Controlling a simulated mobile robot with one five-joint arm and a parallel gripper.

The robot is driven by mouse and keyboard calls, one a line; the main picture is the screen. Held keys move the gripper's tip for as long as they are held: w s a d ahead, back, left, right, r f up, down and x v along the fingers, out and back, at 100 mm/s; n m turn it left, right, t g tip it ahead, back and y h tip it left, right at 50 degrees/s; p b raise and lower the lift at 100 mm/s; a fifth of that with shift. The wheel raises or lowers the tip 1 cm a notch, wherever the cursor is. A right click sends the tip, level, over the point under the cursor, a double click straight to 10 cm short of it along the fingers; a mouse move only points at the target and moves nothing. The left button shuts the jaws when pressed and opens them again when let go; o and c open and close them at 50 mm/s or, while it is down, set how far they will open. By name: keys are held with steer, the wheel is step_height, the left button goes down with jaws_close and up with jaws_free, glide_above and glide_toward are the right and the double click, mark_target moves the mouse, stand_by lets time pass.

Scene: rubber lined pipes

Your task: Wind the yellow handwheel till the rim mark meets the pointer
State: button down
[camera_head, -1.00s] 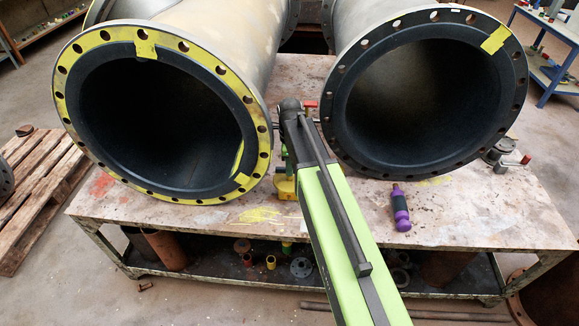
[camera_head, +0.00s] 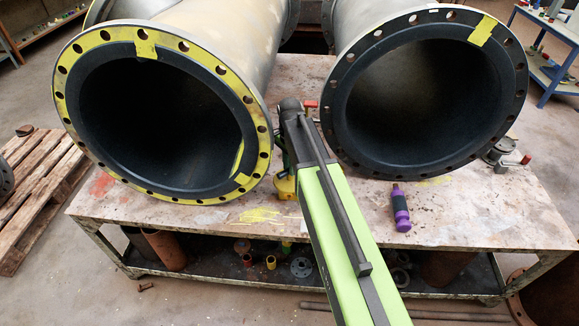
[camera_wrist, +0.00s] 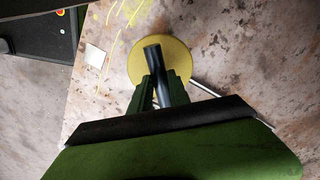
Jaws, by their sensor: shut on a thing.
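The yellow handwheel (camera_wrist: 176,58) shows in the wrist view as a round yellow disc, seen from above. A dark upright cylinder, its handle (camera_wrist: 153,55), stands in front of the disc. My gripper (camera_wrist: 162,84) is shut on this handle, with one green finger on each side. In the head view only a yellow part (camera_head: 284,187) shows low beside my arm, on the bench between the two pipes. My arm hides most of the rest. I cannot make out the rim mark or a pointer for certain.
Two large rubber-lined pipes, left (camera_head: 75,150) and right (camera_head: 338,130), flank my arm closely. A small valve-like part (camera_head: 500,150) sits at the right end. The bench front is mostly clear.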

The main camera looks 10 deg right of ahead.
steer(key=shift+n, duration=0.4)
steer(key=c, duration=1.2)
jaws_free()
steer(key=shift+c, duration=0.2)
step_height(320, 180, up, 17)
steer(key=p, duration=1.7)
steer(key=shift+r, duration=0.2)
steer(key=shift+o, duration=0.2)
